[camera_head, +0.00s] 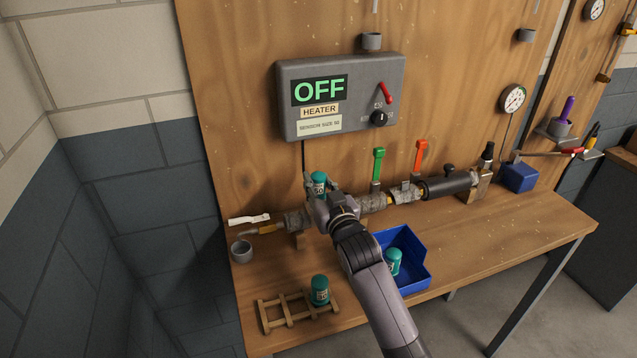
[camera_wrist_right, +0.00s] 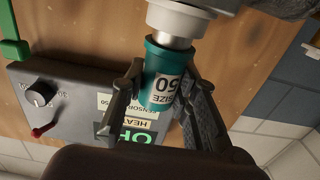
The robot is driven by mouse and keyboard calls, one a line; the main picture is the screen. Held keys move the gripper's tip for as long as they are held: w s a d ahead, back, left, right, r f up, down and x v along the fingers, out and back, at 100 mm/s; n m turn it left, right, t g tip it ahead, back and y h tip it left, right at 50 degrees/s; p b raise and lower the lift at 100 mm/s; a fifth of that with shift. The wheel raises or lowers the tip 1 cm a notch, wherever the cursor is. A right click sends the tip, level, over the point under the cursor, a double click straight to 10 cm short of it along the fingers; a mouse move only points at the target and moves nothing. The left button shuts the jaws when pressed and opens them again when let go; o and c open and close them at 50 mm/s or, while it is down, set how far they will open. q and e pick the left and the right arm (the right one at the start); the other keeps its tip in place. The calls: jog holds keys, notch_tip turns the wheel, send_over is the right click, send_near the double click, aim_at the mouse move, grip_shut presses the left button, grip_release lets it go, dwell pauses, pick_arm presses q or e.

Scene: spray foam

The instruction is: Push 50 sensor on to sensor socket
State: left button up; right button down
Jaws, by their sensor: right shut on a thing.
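My right gripper (camera_head: 322,196) is shut on a teal sensor (camera_head: 319,180) at the pipe line below the heater box. In the right wrist view the fingers (camera_wrist_right: 166,100) clasp both sides of the sensor (camera_wrist_right: 166,72), whose label reads SIZE 50. Its silver end points at a white ring-shaped socket (camera_wrist_right: 178,18) and meets it in the picture. I cannot tell how far the end is inside. In the head view my gripper and arm hide the socket. My left gripper is not in view.
A grey heater box (camera_head: 340,95) reads OFF. Another teal sensor (camera_head: 320,290) stands at the wooden rack (camera_head: 272,322), and one (camera_head: 393,262) lies in the blue bin (camera_head: 424,272). Green (camera_head: 378,163) and red (camera_head: 420,155) valve handles rise right of my gripper. The bench's right front is clear.

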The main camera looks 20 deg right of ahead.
jog(key=shift+f+b, duration=0.3)
jog(key=shift+f, duration=0.3)
jog(key=c, duration=1.2)
grip_release()
jog(key=shift+s, duration=0.1)
jog(key=s, duration=1.2)
jog(key=shift+d, duration=0.2)
